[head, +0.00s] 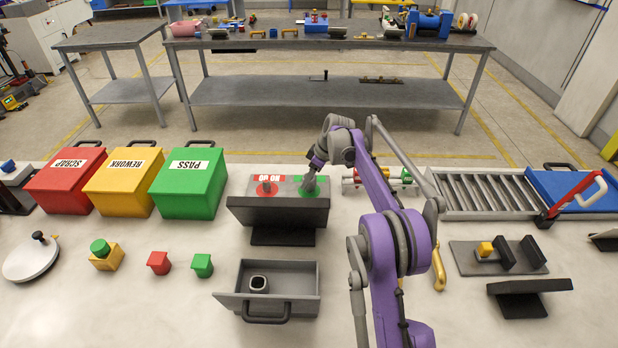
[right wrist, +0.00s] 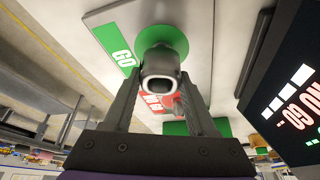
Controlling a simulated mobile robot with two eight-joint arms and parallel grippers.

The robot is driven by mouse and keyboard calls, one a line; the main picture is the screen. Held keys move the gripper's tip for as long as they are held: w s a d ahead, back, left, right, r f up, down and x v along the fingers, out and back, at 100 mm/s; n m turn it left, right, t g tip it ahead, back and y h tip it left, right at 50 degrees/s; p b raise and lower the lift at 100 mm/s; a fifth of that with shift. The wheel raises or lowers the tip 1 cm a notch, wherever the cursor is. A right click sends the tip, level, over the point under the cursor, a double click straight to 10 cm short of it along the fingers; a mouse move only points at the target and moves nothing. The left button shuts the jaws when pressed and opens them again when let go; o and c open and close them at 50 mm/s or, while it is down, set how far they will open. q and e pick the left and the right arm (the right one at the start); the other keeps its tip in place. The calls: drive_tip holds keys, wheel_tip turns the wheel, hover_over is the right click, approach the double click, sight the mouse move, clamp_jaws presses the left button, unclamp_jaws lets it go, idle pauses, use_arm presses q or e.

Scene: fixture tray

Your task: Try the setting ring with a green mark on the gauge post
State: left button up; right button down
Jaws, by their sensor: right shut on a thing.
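My right gripper (head: 312,184) is at the green disc (right wrist: 165,42) marked GO on the grey gauge block (head: 285,217). In the right wrist view its fingers (right wrist: 162,85) are shut on a grey hollow piece (right wrist: 160,68), whose open end faces the camera. The far end of this piece lies against or just in front of the green disc; whether it touches is unclear. No green mark shows on the piece itself. A similar grey hollow piece (head: 258,283) sits in the open drawer (head: 300,284). My left gripper is out of view.
Red SCRAP (head: 65,190), yellow REWORK (head: 122,191) and green PASS (head: 188,192) boxes stand at the left. A red block (head: 158,263) and a green block (head: 202,265) lie in front. Slatted rack (head: 485,192) and dark fixtures fill the right. My arm crosses the middle right.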

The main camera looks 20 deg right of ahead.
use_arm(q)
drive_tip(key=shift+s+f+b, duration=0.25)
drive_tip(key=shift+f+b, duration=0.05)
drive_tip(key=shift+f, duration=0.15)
use_arm(e)
drive_tip(key=shift+f, duration=1.15)
idle(0.7)
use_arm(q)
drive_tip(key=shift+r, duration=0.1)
use_arm(e)
drive_tip(key=shift+r, duration=0.1)
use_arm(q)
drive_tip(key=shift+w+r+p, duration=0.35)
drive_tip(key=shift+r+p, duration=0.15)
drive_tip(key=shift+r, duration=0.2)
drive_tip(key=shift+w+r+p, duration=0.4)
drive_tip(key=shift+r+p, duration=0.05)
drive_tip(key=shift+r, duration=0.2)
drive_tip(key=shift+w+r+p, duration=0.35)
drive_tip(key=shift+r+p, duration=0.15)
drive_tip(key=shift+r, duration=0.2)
use_arm(e)
drive_tip(key=shift+r, duration=3.4)
drive_tip(key=shift+r, duration=0.15)
